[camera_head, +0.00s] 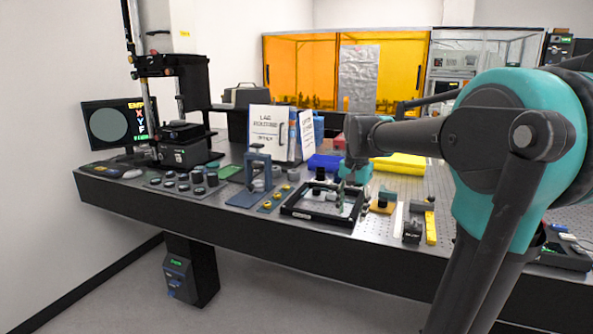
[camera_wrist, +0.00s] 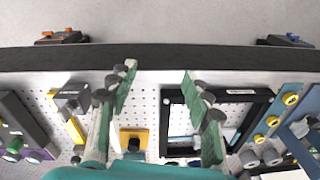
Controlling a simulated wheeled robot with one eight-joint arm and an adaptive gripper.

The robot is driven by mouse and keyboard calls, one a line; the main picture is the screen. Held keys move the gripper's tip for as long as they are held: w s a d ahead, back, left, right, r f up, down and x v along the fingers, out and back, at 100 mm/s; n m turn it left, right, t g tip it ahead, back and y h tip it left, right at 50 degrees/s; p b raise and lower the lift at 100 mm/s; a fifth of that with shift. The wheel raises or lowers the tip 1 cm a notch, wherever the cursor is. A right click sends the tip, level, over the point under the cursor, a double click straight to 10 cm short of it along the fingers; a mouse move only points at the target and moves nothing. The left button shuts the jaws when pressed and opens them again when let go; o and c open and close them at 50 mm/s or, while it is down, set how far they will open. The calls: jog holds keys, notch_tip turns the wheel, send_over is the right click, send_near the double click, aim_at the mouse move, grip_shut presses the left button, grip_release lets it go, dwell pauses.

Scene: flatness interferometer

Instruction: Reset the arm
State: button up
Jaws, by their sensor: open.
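My teal and dark grey arm reaches in from the right in the head view, bent over the bench. My gripper (camera_head: 346,190) points down above the bench, near a black-framed tray (camera_head: 300,213). In the wrist view my gripper (camera_wrist: 158,72) has its two green-grey fingers spread apart with nothing between them. The black tray frame (camera_wrist: 262,96) lies below and to the right of the gap, partly hidden by the right finger. How high the fingertips are above the bench is hard to tell.
A yellow block with a black knob (camera_wrist: 134,133) lies below the fingers. A blue stand (camera_head: 257,180), lab sign (camera_head: 266,132), yellow cloth (camera_head: 400,164) and several small parts crowd the bench.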

jog(key=s+d+f+n+t, duration=0.3)
jog(key=s+f+n, duration=0.3)
jog(key=s+f, duration=1.2)
notch_tip(320, 180, down, 4)
jog(key=shift+s+r+n, duration=0.2)
jog(key=shift+n, duration=0.2)
